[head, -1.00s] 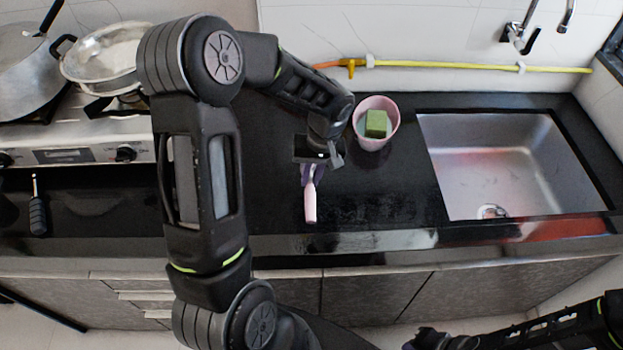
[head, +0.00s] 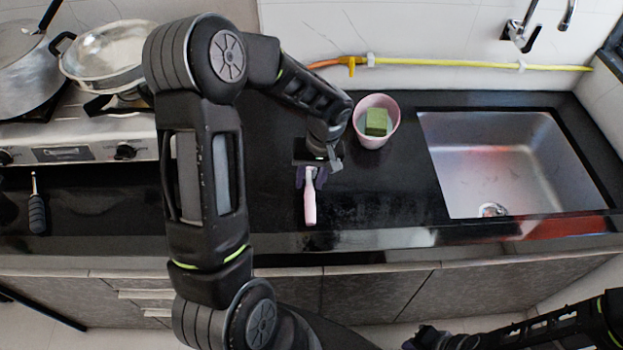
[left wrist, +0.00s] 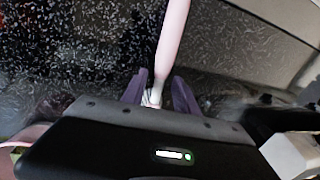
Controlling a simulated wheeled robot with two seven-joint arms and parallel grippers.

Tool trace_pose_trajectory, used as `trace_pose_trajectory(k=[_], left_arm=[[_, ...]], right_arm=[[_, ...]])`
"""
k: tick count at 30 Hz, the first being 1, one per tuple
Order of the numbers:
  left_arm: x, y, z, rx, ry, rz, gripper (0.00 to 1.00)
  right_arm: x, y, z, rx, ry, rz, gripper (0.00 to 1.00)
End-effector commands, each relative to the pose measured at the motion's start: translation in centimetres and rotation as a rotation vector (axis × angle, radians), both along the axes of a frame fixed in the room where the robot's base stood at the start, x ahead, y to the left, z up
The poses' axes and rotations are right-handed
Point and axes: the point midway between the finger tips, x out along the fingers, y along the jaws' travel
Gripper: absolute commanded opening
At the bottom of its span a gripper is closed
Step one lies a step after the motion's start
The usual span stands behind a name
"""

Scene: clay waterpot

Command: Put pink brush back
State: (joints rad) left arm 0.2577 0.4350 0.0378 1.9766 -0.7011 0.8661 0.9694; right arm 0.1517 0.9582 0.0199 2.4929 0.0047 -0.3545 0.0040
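The pink brush (head: 310,208) lies on the dark counter, its handle pointing to the front edge. My left gripper (head: 311,177) is over its back end, pointing down. In the left wrist view, the brush (left wrist: 172,45) passes between the two purple fingertips of the left gripper (left wrist: 160,92), with a gap showing beside it; the fingers are open. The brush's far end is hidden under the gripper body. A pink cup (head: 364,138) holding a green sponge (head: 376,122) stands just right of the gripper. My right gripper (head: 430,338) is low at the bottom edge, its fingers unclear.
A steel sink (head: 500,165) is at the right of the counter. A stove with a pan (head: 105,55) and a pot (head: 25,75) is at the left. A black-handled tool (head: 37,210) lies at the front left. A yellow hose (head: 450,65) runs along the wall.

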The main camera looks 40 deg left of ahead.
Motion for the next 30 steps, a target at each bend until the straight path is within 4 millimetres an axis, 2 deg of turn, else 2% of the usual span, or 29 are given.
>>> trace_pose_trajectory(k=[7,8,11,24,30], left_arm=[[0.0,0.0,0.8,0.001,0.0,0.001,0.35],[0.1,-0.1,0.8,0.001,-0.002,0.001,0.35],[0.4,-0.3,2.2,0.002,-0.005,0.0,0.35],[1.2,-1.5,10.6,0.002,-0.004,-0.002,0.35],[1.2,-1.8,12.2,0.0,0.0,0.0,0.35]], right_arm=[[-0.1,0.0,0.8,-0.002,0.003,0.0,0.0],[-0.1,0.0,0.4,-0.002,0.002,-0.001,0.0],[0.0,0.0,0.0,-0.001,0.001,-0.001,0.0],[0.2,0.1,-1.2,0.003,-0.004,0.002,0.0],[0.2,0.1,-1.3,0.003,-0.005,0.001,0.0]])
